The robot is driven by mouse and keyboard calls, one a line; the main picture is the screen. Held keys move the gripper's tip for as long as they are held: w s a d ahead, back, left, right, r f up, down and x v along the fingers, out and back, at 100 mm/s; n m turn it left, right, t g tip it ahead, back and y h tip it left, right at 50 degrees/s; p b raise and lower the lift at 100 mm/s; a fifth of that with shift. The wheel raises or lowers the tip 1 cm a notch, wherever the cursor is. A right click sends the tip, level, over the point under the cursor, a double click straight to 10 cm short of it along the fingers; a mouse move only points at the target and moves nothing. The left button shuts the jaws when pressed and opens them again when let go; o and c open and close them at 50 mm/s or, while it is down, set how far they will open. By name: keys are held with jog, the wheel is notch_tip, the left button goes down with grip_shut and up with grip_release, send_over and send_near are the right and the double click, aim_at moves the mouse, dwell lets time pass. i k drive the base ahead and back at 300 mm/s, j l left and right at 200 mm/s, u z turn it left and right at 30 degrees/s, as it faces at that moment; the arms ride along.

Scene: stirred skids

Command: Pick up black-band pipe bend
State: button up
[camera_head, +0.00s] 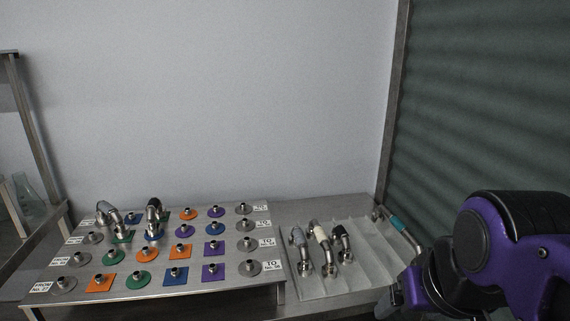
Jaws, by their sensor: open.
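A pipe bend with a black band (342,240) lies in the slotted metal tray (310,288), rightmost of a group of three. Beside it are a bend with a cream band (321,238) and one with a grey band (299,242). Another bend with a dark upper part (153,208) stands on the board at the left. My gripper (393,300) is only partly in view at the lower right, below and right of the tray bends, apart from them. It is open, and much of it is hidden by my purple and black arm.
The board (215,290) carries rows of orange, green, blue, purple and grey bases with short studs. A grey bend (107,212) stands at its back left. A pipe with a teal band (398,223) lies near the tray's right side. A shutter wall rises at right.

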aim_at(155, 210)
jog(key=u, duration=1.35)
jog(key=i+j+z, duration=0.45)
jog(key=j+z, duration=0.2)
jog(key=j, duration=0.2)
jog(key=i, duration=0.05)
